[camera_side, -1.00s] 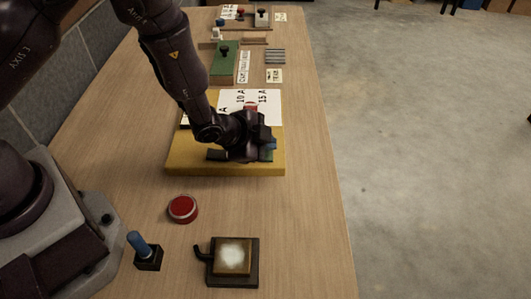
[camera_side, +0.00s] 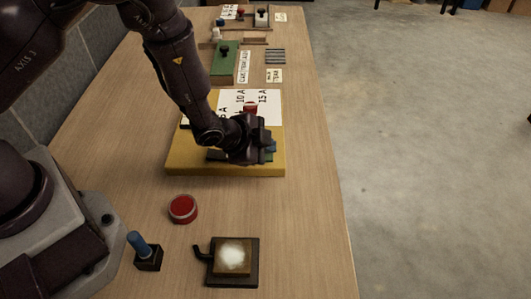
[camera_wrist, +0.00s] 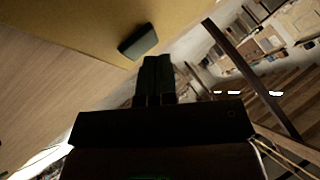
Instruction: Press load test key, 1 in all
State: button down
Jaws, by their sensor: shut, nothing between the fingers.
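A yellow board (camera_side: 190,158) lies on the bench with a white card (camera_side: 262,98) marked 10 A and 15 A at its back. My gripper (camera_side: 262,153) is low over the board's right part, and its fingers are shut and empty. In the wrist view the closed fingertips (camera_wrist: 157,62) are close to a small dark grey-green block (camera_wrist: 138,42) on the board. I cannot tell whether they touch. A blue part and a green part show beside my gripper at the right, partly covered. Which part is the load test key cannot be read; my gripper hides much of the board.
A red round button (camera_side: 183,208), a blue-handled lever (camera_side: 138,243) and a square pad on a black base (camera_side: 233,256) stand at the front. A green box (camera_side: 224,63) and other small fixtures are farther back. The bench's right edge drops to the floor.

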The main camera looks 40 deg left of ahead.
jog(key=shift+f, duration=0.4)
dwell(0.3)
jog(key=shift+r, duration=0.85)
jog(key=shift+r, duration=0.1)
jog(key=shift+r, duration=2.4)
